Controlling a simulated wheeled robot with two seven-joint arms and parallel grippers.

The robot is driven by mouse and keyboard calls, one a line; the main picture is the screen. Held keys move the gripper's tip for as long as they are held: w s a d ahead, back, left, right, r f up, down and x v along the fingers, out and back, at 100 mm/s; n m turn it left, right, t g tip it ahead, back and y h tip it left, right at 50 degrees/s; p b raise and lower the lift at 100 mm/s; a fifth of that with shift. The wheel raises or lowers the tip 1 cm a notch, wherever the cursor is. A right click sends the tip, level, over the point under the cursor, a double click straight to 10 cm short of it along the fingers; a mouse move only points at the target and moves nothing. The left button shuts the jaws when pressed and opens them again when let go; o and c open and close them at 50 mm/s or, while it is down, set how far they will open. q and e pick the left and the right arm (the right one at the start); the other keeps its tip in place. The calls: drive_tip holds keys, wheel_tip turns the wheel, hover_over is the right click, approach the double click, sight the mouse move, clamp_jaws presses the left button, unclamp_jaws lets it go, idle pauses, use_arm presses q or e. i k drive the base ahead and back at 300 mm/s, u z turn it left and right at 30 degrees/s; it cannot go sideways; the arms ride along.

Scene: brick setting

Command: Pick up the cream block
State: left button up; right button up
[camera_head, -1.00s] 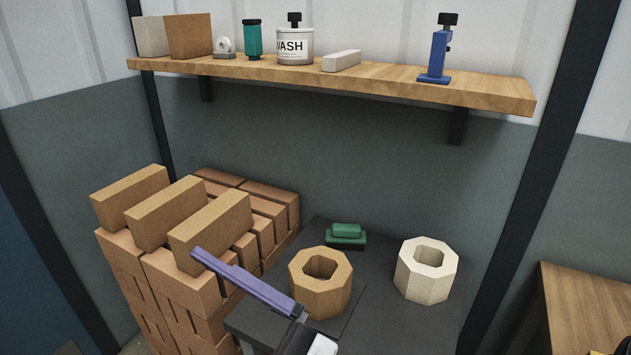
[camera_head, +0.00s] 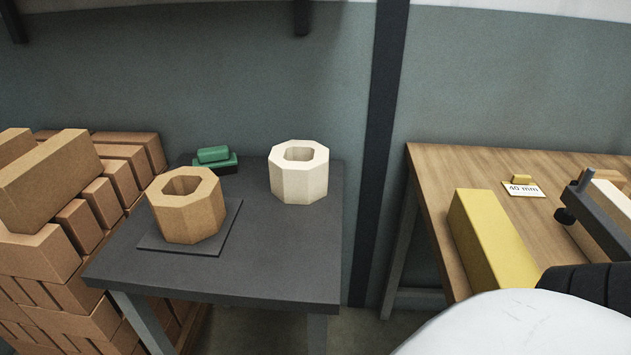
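The cream block (camera_head: 287,184) is an eight-sided, pale block with a hole through its top. It stands upright at the back right of the dark grey table (camera_head: 265,265). Nothing touches it from above or from the sides. No gripper fingers show in this view, so neither gripper is seen near the block. A white rounded part and a black ribbed part at the lower right look like my own arm.
A tan eight-sided block (camera_head: 186,215) stands on a dark plate left of the cream one, with a green object (camera_head: 214,155) behind. Stacked bricks (camera_head: 55,180) crowd the left. A wooden bench (camera_head: 440,170) at right holds a yellow bar (camera_head: 488,240) and a dark frame (camera_head: 600,215).

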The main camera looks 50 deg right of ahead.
sight(298, 170)
drive_tip(key=z, duration=0.05)
drive_tip(key=k, duration=0.75)
drive_tip(key=u, duration=0.55)
drive_tip(key=i, duration=1.25)
drive_tip(key=z, duration=2.35)
drive_tip(key=i, duration=0.5)
drive_tip(key=u, duration=0.15)
